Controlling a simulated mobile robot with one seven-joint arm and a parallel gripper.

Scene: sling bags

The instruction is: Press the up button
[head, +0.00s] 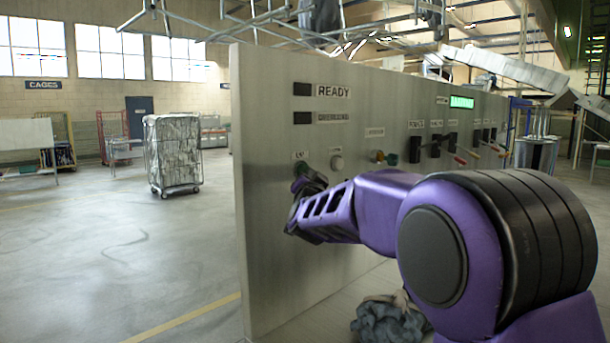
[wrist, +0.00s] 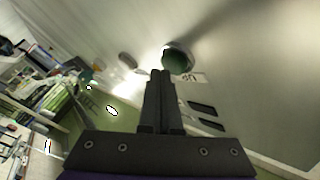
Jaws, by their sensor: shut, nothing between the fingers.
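The up button is a green round button in a metal ring, seen in the wrist view (wrist: 178,60) next to a label reading "UP". In the head view the button (head: 300,167) shows only in part on the upright metal panel (head: 275,250), with my gripper in front of it. My gripper (wrist: 161,74) is shut and empty. Its fingertips are at the lower left edge of the button in the wrist view. I cannot tell whether they touch it. In the head view my gripper (head: 301,183) is close to the panel, just below the button's label.
Right of the up button are a pale round knob (head: 337,163), a small yellow-and-green control (head: 378,157) and several dark switches. A green display (head: 462,102) is higher up. A crumpled grey cloth (head: 385,322) lies below my arm.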

